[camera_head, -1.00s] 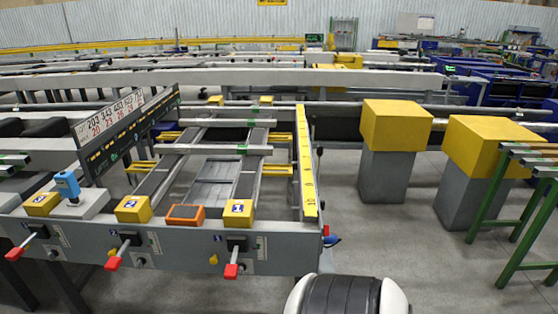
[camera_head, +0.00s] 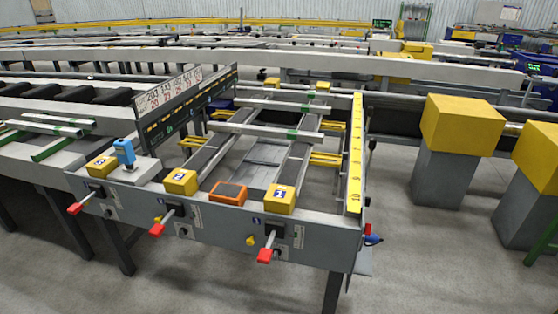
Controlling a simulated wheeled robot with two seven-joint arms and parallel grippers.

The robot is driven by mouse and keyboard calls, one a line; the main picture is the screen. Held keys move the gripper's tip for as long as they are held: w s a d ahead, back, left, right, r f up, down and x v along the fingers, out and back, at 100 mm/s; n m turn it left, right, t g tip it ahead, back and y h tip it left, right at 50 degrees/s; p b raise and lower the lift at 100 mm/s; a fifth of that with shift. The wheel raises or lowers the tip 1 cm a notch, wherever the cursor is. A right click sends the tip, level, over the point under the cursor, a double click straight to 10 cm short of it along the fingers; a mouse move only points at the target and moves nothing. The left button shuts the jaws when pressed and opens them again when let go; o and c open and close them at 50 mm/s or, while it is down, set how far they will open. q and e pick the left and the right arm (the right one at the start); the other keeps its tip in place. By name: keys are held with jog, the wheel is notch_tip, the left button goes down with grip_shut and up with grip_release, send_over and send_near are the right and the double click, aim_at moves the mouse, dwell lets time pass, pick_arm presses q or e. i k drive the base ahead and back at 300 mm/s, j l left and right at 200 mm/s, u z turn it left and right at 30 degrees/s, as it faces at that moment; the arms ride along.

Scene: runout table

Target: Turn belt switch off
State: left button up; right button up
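The grey front panel (camera_head: 215,222) of the runout table carries three levers with red handles: a left lever (camera_head: 76,207), a middle lever (camera_head: 158,228) and a right lever (camera_head: 266,254). Yellow numbered blocks stand on the ledge above them: a left block (camera_head: 101,167), a middle block (camera_head: 181,182) and a right block (camera_head: 280,199). An orange-framed box (camera_head: 228,193) sits between the middle and right blocks. A blue device (camera_head: 124,151) stands near the left block. Which of these is the belt switch I cannot tell. Neither gripper shows.
A yellow numbered scale (camera_head: 356,150) runs along the table's right side. A yellow-topped grey pedestal (camera_head: 455,150) stands to the right, with another at the picture's edge. Open concrete floor (camera_head: 425,255) lies in front and to the right. Conveyor rails fill the back.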

aim_at(367, 229)
jog(key=l, duration=1.6)
